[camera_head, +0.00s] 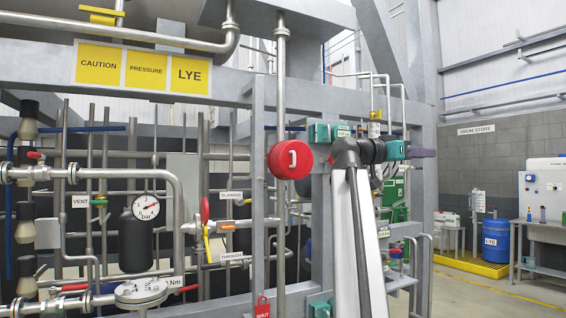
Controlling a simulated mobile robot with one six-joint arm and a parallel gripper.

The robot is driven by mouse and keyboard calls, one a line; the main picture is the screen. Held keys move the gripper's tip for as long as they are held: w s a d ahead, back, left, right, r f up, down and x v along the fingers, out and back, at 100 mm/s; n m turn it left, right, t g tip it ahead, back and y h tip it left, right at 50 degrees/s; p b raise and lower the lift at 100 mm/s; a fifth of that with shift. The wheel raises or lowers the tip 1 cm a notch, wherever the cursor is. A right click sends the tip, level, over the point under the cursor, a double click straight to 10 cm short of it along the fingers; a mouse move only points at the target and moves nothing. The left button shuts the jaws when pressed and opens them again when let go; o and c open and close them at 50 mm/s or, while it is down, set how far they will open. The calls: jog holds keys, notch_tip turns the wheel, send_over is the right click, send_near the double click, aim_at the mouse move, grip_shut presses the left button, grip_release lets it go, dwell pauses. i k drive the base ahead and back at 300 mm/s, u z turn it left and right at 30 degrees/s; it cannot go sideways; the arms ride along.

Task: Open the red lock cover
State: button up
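A grey steel frame post (258,200) stands just left of the cover. Pipes, valves and a pressure gauge (146,207) fill the left side. A red "SHUT" tag (263,307) hangs below. Open floor (470,293) lies at right, before a blue drum (496,241).

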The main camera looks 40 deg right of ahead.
aim_at(294, 160)
jog(key=u, duration=0.1)
jog(key=i, duration=1)
jog(key=u, duration=0.55)
